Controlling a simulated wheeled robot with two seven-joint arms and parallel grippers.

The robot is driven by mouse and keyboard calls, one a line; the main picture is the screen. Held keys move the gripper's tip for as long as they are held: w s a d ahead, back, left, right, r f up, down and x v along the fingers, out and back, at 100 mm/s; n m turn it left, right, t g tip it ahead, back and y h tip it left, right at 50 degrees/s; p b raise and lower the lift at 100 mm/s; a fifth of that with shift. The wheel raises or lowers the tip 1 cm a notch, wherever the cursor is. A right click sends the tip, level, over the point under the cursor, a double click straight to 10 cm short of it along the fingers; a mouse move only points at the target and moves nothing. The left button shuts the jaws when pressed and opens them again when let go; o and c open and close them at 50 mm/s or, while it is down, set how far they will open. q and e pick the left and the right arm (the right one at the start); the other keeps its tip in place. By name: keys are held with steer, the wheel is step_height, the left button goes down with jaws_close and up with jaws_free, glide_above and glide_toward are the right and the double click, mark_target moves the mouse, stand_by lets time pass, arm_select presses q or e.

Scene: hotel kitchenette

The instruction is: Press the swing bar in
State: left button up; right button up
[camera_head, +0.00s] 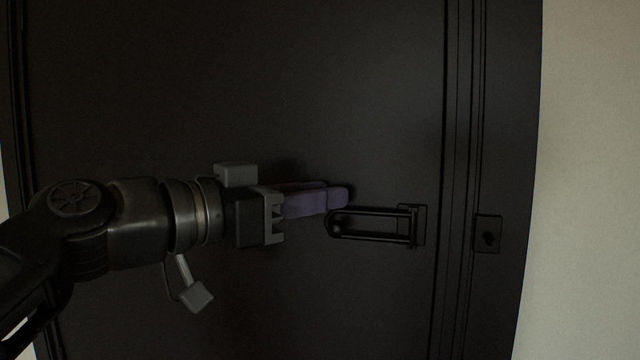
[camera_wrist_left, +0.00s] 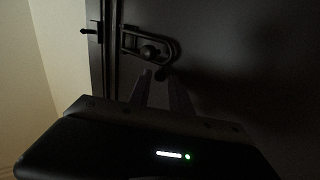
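The swing bar (camera_head: 372,240) is a dark U-shaped loop on the dark door. It extends left from its mount (camera_head: 412,226) near the door's right edge. It also shows in the left wrist view (camera_wrist_left: 169,46), with a round knob (camera_wrist_left: 150,51) inside the loop. My left gripper (camera_head: 338,191) has purple-grey fingers pointing right, just above and left of the loop's rounded end. In the left wrist view the fingertips (camera_wrist_left: 155,74) are slightly apart, with nothing between them, close to the loop. I cannot tell whether they touch it. My right gripper is not in view.
A small dark plate (camera_head: 488,234) with a stud sits on the door frame, right of the swing bar. A pale wall (camera_head: 590,180) lies beyond the frame. The door face (camera_head: 220,80) is otherwise bare, and the scene is dim.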

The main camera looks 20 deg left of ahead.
arm_select(q)
steer(key=shift+w+d, duration=0.2)
steer(key=shift+w, duration=0.05)
jaws_close()
stand_by(1.4)
